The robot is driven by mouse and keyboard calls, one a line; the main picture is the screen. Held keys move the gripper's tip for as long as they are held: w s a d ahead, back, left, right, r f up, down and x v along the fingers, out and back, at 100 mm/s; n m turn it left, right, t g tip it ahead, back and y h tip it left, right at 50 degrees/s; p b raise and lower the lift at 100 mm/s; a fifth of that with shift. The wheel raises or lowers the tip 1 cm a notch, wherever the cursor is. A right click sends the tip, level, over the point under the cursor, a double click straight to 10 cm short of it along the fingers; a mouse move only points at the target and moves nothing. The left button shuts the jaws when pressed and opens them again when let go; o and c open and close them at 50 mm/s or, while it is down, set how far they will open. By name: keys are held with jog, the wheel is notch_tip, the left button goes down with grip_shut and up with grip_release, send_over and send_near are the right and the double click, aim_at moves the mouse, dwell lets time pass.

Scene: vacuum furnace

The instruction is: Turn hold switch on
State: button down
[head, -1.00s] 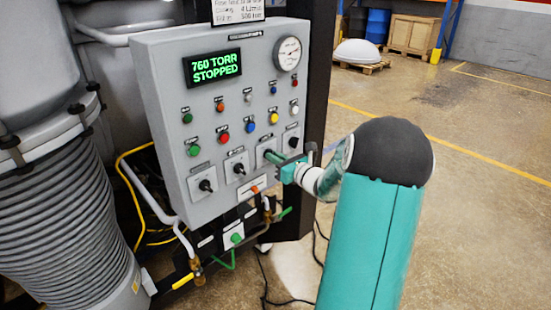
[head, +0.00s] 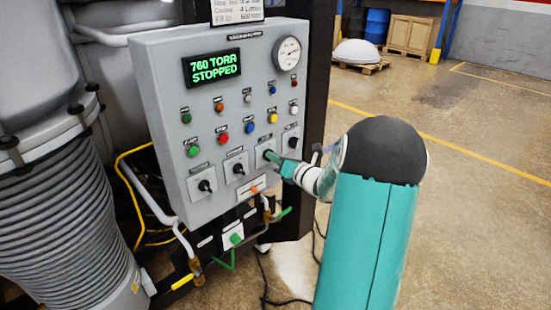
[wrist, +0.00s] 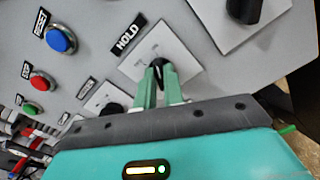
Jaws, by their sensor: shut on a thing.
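The hold switch is a black rotary knob (wrist: 158,66) on a pale square plate (wrist: 160,52), beside the label "HOLD" (wrist: 127,38) in the wrist view. My gripper (wrist: 159,82) has its two green fingers closed on either side of this knob, which shows between the tips. In the head view my gripper (head: 271,157) reaches the third knob plate (head: 265,149) from the left in the lower row, and it hides most of that knob. The knob's exact angle is hard to read.
The grey control panel (head: 160,80) has a display (head: 212,68) reading "760 TORR STOPPED", a gauge (head: 287,54) and several coloured buttons. Other black knobs (head: 205,186) flank the held one. Pipes and a green valve handle (head: 236,238) lie below. Open floor is at right.

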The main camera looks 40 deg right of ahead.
jog(key=c, duration=1.5)
grip_release()
jog(key=s, duration=1.3)
jog(key=shift+s+d, duration=0.2)
jog(key=shift+s, duration=0.2)
